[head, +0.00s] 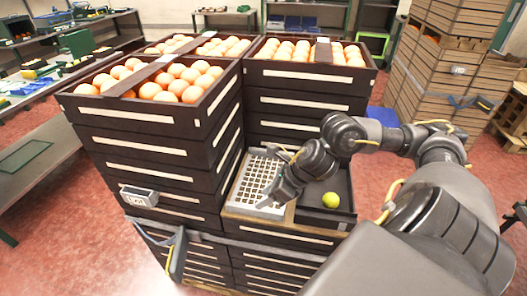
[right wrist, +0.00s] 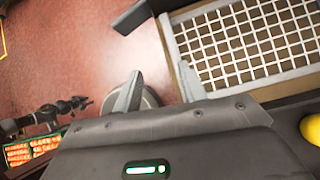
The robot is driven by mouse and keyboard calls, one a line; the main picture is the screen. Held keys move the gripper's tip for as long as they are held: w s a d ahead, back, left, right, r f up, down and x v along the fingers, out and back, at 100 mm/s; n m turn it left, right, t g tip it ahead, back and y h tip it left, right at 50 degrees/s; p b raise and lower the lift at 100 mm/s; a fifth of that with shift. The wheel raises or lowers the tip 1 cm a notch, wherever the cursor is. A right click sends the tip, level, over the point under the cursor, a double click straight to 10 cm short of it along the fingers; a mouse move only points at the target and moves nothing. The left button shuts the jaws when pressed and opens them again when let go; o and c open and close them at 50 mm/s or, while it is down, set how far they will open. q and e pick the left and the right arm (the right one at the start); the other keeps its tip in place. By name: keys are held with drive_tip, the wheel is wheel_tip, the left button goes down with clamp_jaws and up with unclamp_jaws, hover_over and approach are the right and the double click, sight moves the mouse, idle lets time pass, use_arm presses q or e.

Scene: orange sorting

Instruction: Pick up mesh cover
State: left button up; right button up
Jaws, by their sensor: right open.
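The mesh cover (head: 250,185) is a pale, flat grid panel. My right gripper (head: 268,203) is at the cover's near right part in the head view. In the right wrist view my right gripper (right wrist: 160,75) has its fingers apart with nothing held. One finger is over the floor side, the other close to the cover's edge; contact is unclear.
A yellow-green ball (head: 331,200) lies right of the cover in the open crate (head: 345,222). Tall crate stacks filled with oranges stand to the left (head: 150,133) and behind (head: 310,78). Shelving (head: 35,150) is at the left; brown crates (head: 440,75) stand at the right.

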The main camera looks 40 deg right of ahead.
drive_tip(key=s+d+n, duration=0.1)
drive_tip(key=d+n, duration=0.1)
drive_tip(key=d, duration=0.1)
approach(254, 209)
drive_tip(key=shift+w+a+f+g+h+p, duration=0.15)
drive_tip(key=shift+w+a+f+g+p, duration=0.1)
drive_tip(key=shift+w+a+f, duration=0.25)
drive_tip(key=shift+w+a+f+g+h+p, duration=0.2)
drive_tip(key=shift+w+a+f, duration=0.1)
drive_tip(key=shift+w+f, duration=0.3)
drive_tip(key=shift+w+a+f+p, duration=0.1)
drive_tip(key=shift+f+p, duration=0.2)
drive_tip(key=shift+f, duration=0.15)
drive_tip(key=x, duration=0.4)
drive_tip(key=shift+w+f+p, duration=0.15)
drive_tip(key=shift+p, duration=0.25)
clamp_jaws()
